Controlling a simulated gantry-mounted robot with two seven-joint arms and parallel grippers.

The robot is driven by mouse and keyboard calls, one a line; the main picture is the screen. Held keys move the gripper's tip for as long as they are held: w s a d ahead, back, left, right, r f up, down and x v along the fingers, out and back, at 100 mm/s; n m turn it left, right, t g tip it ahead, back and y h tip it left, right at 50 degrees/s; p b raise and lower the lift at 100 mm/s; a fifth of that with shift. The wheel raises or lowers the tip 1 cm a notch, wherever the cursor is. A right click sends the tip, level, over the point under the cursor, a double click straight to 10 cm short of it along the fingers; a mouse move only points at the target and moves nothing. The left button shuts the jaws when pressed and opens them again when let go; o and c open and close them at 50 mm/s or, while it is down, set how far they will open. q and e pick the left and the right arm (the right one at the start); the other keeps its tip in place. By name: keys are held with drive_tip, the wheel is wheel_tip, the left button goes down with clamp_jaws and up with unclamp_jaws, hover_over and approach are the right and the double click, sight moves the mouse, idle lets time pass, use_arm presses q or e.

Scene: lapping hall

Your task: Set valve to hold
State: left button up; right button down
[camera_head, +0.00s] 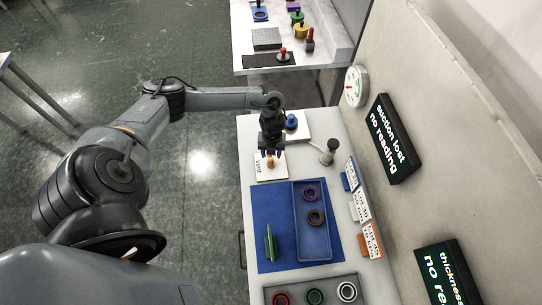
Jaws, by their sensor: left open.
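A small orange valve handle (270,163) stands on a white plate (272,174) that has dark lettering at its left edge, too small to read surely. My left gripper (270,151) points down just above the orange handle with its jaws open. I cannot tell whether the fingers reach down around it or touch it. The gripper hides part of the plate's far side. A dark display (393,139) on the wall reads "suction lost no reading". My right gripper does not show.
A blue knob (291,121) sits behind the gripper, and a grey post (327,156) to the right. A blue mat (267,207) bears a blue tray (315,242) with two rings and a green upright piece (270,243). A gauge (356,86) hangs on the wall (440,130).

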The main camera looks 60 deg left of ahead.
sight(272, 159)
use_arm(q)
wheel_tip(272, 159, up, 7)
drive_tip(key=shift+f, duration=0.2)
drive_tip(key=shift+d, duration=0.1)
idle(0.4)
